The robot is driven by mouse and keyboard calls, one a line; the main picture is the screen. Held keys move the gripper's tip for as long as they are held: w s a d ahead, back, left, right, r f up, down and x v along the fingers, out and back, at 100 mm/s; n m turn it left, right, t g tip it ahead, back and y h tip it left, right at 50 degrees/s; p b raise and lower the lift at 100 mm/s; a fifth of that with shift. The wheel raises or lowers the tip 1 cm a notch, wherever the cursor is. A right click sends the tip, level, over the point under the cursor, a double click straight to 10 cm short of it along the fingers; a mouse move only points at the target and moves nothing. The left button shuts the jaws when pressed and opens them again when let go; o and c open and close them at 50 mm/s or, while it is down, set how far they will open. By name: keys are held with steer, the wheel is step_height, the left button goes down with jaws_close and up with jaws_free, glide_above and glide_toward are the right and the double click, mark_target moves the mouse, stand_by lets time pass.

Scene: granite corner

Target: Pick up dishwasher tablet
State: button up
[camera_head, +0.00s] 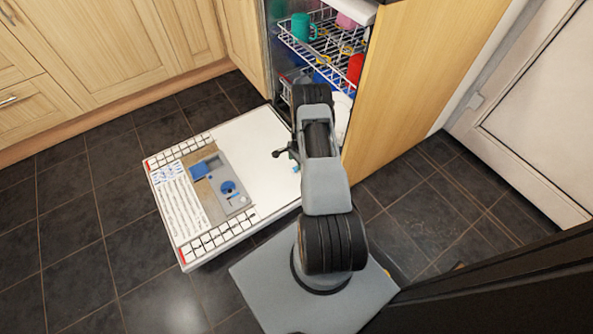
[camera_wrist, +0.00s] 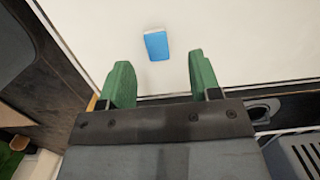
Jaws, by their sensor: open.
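The dishwasher tablet (camera_wrist: 156,46) is a small blue block with a white edge. It lies on the white inner face of the open dishwasher door (camera_wrist: 240,35). In the wrist view it is ahead of my gripper (camera_wrist: 160,60), roughly centred between the two green fingers and just beyond their tips. The fingers are spread apart, with nothing between them. In the head view a small blue spot on the door (camera_head: 225,150), beside my arm, looks like the tablet (camera_head: 296,169). My arm hides much of that part of the door.
The door's detergent dispenser (camera_head: 237,197) has a blue cap. Dishwasher racks (camera_head: 325,45) with a green mug (camera_head: 303,27) and a red item (camera_head: 355,68) stand behind my arm. A wooden panel (camera_head: 405,80) closes off the right. Dark floor tiles (camera_head: 90,220) are clear at left.

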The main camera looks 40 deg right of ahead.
steer(key=f+b, duration=0.2)
steer(key=f, duration=0.2)
steer(key=shift+s+f, duration=0.15)
steer(key=shift+s, duration=0.05)
steer(key=shift+c, duration=0.4)
steer(key=c, duration=0.9)
